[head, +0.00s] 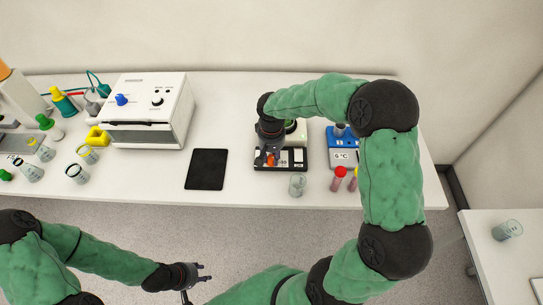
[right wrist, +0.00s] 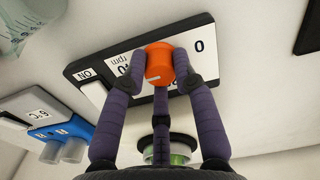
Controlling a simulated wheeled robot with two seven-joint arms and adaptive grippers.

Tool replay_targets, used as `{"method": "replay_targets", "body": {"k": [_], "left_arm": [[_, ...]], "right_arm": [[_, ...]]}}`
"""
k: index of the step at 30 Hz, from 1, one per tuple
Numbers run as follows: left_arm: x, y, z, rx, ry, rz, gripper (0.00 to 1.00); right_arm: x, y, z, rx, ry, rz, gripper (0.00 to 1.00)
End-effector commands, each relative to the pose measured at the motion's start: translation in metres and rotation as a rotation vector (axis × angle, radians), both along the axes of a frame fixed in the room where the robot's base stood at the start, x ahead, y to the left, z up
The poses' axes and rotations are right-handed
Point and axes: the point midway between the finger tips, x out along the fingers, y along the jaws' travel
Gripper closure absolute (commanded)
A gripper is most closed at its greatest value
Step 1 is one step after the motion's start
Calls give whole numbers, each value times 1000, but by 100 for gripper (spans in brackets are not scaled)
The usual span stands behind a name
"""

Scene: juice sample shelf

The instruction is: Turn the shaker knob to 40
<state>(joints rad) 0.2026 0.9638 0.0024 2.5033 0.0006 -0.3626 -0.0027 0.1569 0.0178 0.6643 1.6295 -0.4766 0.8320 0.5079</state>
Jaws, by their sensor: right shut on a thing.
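The shaker (head: 297,158) stands on the bench, with a black front panel and a white body behind my right arm. In the right wrist view its panel (right wrist: 88,73) appears upside down, with an ON label, an "rpm" label and a display partly hidden by a finger; a "0" shows on the other side. The orange knob (right wrist: 158,62) has a white pointer mark near its lower edge. My right gripper (right wrist: 160,80) has its three purple fingers closed around the knob; it also shows in the head view (head: 269,155). My left gripper (head: 203,273) is empty and open, off the bench front.
A glass beaker (head: 297,184) stands just in front of the shaker. A black pad (head: 206,169) lies left, beside a white box (head: 148,108) with knobs. Bottles crowd the far left.

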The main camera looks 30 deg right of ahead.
Motion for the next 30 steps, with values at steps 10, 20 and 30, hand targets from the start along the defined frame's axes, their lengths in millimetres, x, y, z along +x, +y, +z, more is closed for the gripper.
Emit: {"method": "replay_targets", "body": {"k": [10,20,30], "left_arm": [[0,0,0,0,0,0,60],[0,0,0,0,0,0,60],[0,0,0,0,0,0,60]], "right_arm": [[0,0,0,1,1,-1,60],[0,0,0,1,0,0,48],[1,0,34,1,-4,0,48]]}}
